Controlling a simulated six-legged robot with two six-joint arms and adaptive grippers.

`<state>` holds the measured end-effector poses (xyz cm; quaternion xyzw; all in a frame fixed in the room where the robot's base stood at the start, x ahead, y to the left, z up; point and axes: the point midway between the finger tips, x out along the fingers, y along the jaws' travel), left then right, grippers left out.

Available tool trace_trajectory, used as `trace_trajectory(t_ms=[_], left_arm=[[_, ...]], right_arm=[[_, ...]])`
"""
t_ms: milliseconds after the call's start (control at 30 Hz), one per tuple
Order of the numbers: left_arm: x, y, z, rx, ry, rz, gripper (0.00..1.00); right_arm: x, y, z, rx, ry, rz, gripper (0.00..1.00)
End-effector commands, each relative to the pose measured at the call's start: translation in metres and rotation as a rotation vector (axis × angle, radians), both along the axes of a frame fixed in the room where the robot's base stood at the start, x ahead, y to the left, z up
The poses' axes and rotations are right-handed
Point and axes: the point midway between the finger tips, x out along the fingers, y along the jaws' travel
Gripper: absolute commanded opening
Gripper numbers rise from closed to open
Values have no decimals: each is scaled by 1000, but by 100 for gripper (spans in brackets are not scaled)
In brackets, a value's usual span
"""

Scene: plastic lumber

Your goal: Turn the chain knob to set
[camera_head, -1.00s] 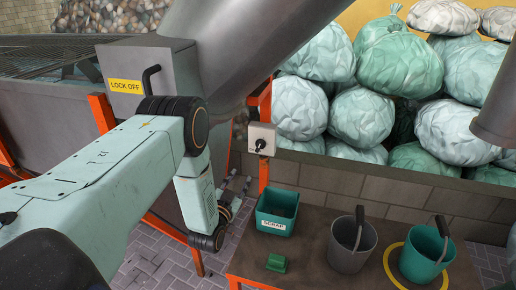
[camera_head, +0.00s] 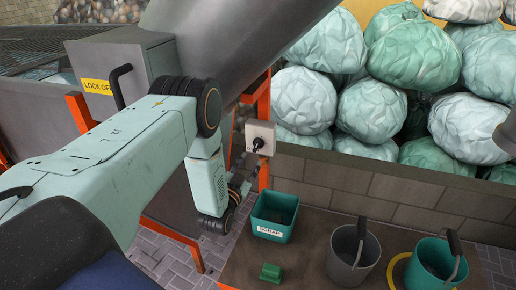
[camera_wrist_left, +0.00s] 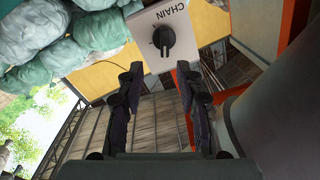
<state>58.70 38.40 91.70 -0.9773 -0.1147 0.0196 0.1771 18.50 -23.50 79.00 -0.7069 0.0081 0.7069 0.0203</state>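The chain knob (camera_head: 258,145) is a small black knob on a pale grey box (camera_head: 266,132), fixed to an orange post. In the left wrist view, the knob (camera_wrist_left: 163,41) is at the top, on a plate lettered CHAIN, with a small mark at its left. My left gripper (camera_head: 241,184) is below and slightly left of the knob in the head view, partly hidden by its wrist. In the left wrist view, the left gripper (camera_wrist_left: 158,72) has its fingers spread with nothing between them. The fingertips point towards the knob box, apart from the knob. My right gripper is not visible.
A teal SCRAP bin (camera_head: 274,216), a small green block (camera_head: 271,272), a grey bucket (camera_head: 353,254) and a teal bucket (camera_head: 437,264) are on the brown table below. A LOCK OFF box (camera_head: 120,69) is at left. Stuffed bags (camera_head: 368,108) are piled behind a block wall.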

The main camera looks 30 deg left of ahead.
Motion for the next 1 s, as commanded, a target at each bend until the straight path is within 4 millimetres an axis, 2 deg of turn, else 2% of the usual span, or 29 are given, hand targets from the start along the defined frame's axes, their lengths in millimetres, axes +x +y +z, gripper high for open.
trace_trajectory(t_ms=[133,400,600,1000], left_arm=[[10,4,-1,1,-5,2,36],[47,12,-2,2,-4,3,36],[66,17,-2,2,-3,2,36],[74,19,0,1,0,2,36]], right_arm=[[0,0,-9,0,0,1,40],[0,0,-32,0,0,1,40],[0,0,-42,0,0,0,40],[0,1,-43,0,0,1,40]])
